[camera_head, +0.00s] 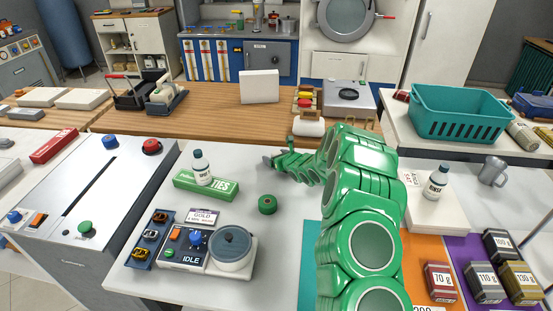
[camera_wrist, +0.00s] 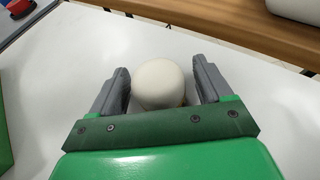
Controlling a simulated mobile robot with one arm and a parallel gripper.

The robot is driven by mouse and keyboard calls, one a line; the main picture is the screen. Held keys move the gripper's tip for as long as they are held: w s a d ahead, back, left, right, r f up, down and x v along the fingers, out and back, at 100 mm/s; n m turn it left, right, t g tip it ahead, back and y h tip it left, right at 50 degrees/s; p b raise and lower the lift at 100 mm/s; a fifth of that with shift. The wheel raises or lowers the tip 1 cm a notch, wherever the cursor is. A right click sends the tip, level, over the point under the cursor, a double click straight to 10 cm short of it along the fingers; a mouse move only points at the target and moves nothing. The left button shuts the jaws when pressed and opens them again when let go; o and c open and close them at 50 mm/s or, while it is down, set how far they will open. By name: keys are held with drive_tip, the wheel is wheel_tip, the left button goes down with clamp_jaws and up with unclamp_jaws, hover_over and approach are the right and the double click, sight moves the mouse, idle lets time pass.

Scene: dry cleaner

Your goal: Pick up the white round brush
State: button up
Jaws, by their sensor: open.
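The white round brush (camera_wrist: 158,84) shows in the wrist view as a pale, rounded, smooth shape above the white tabletop. A small yellowish bit shows at its lower right edge. My gripper (camera_wrist: 161,72) is open, with one grey finger on each side of it. A narrow gap shows at the right finger; on the left I cannot tell whether the finger touches. In the head view my gripper (camera_head: 270,160) is low over the far part of the white table, and I cannot make out the brush there.
A white rounded item (camera_head: 309,128) is behind, by the wooden counter (camera_head: 215,98). A grey machine (camera_head: 85,195) stands further left.

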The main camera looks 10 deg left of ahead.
drive_tip(key=shift+w+a+f, duration=0.15)
drive_tip(key=shift+w+a, duration=0.1)
drive_tip(key=shift+c, duration=0.3)
drive_tip(key=c, duration=1)
